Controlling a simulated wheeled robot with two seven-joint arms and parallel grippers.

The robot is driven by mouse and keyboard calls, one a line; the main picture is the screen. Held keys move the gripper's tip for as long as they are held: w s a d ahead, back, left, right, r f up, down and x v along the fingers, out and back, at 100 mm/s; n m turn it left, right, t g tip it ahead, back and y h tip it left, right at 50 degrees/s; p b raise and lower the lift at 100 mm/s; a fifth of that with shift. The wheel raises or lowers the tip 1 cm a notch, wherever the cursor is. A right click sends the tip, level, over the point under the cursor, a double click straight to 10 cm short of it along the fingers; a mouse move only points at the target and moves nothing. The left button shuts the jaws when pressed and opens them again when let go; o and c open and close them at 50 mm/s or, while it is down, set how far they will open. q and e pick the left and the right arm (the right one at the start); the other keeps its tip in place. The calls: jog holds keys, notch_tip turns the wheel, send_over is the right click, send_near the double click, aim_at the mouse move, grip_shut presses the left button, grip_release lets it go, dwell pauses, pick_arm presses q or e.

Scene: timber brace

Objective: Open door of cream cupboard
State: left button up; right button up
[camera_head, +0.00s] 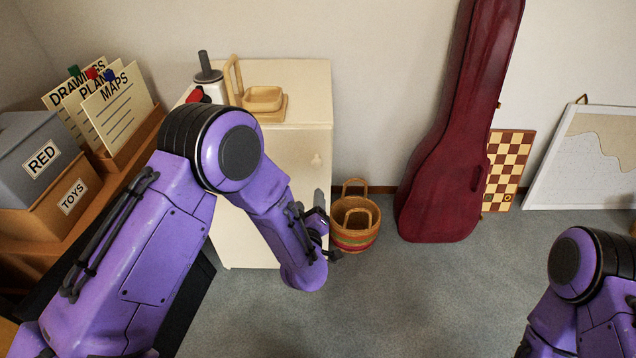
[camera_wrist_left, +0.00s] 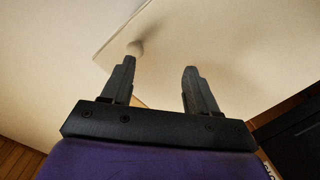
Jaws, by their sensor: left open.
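The cream cupboard (camera_head: 300,150) stands against the wall in the head view, left of centre, partly hidden behind my left arm. Its door looks closed. A small round knob (camera_head: 316,160) sits near the right edge of the door. In the left wrist view the knob (camera_wrist_left: 134,48) shows just beyond the tip of the left finger, close to the edge of the cream panel (camera_wrist_left: 190,40). My left gripper (camera_wrist_left: 158,75) is open, with nothing between its fingers. My right gripper is out of view.
A red instrument case (camera_head: 445,170) leans on the wall. The carpet (camera_head: 400,300) in front is clear.

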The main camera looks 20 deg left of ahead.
aim_at(317, 166)
pick_arm(q)
jog(key=shift+n+t+y, duration=0.4)
jog(key=shift+n+t, duration=0.1)
jog(key=shift+t, duration=0.2)
jog(key=w+r, duration=0.1)
jog(key=w, duration=0.3)
jog(key=w+a+r, duration=0.1)
jog(key=w, duration=0.3)
jog(key=w+r, duration=0.1)
jog(key=w, duration=0.3)
jog(key=shift+w+a, duration=0.1)
jog(key=shift+a, duration=0.15)
grip_shut()
